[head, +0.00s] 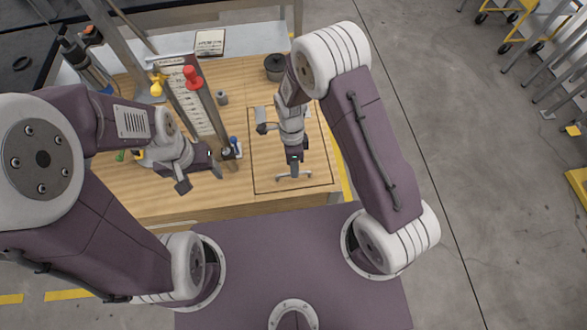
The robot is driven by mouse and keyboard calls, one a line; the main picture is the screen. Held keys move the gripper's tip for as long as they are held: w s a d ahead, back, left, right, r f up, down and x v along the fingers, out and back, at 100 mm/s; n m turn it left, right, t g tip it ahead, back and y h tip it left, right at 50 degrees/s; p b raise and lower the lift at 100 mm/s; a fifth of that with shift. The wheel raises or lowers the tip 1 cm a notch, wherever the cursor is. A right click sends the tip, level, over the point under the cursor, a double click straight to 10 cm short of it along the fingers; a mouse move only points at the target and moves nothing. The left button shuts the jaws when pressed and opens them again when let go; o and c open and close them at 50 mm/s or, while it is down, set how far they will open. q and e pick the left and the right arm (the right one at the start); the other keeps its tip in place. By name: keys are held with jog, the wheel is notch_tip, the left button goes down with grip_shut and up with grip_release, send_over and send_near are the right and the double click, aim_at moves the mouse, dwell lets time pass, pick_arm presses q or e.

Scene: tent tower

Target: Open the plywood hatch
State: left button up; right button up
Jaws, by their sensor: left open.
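The plywood hatch (264,172) is a dark-outlined rectangle in the right part of the wooden tabletop, and it looks flat with the surface. A light grey bar handle (306,175) is near its front edge. My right gripper (294,174) points down at the middle of this handle and overlaps it in the picture. Its fingers are too small and covered to show whether they grip. My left gripper (201,180) is open and empty, over the tabletop left of the hatch.
A sloped panel (203,113) with a red knob (192,77) stands left of the hatch. Small bottles and a blue-topped item (233,142) stand between my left gripper and the hatch. A dark round pot (274,67) is behind the hatch.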

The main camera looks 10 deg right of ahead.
jog(key=shift+s+d+f, duration=0.1)
jog(key=shift+s+f, duration=0.05)
jog(key=shift+f, duration=0.75)
grip_shut()
dwell(0.8)
